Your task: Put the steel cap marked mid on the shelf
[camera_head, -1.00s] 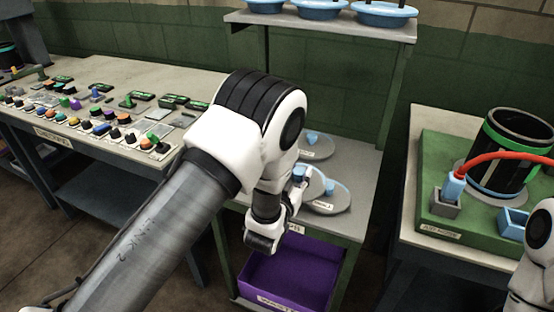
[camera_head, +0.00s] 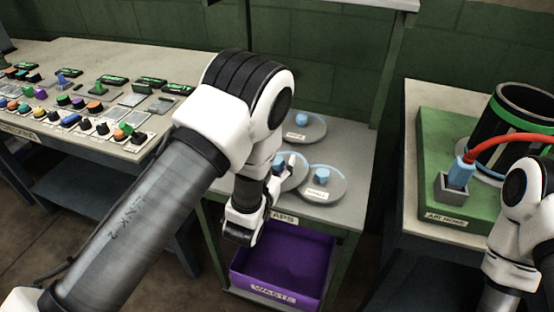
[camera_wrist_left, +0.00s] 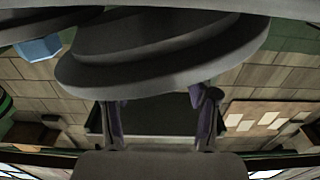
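Three grey round caps with blue knobs lie on the low table: a back one (camera_head: 312,132), a right one (camera_head: 335,195) and a left one (camera_head: 297,179) partly hidden by my left gripper (camera_head: 280,166). Their labels are too small to tell which reads mid. In the left wrist view a large grey disc (camera_wrist_left: 160,65) fills the top, close to the fingers. The fingers (camera_wrist_left: 158,100) are spread, with no knob seen between them. The shelf (camera_head: 395,4) shows only as an edge at the top. My right arm shows at the right, its gripper out of frame.
A purple waste bin (camera_head: 240,270) stands below the low table (camera_head: 350,150). A bench with coloured knobs and switches (camera_head: 60,150) is at the left.

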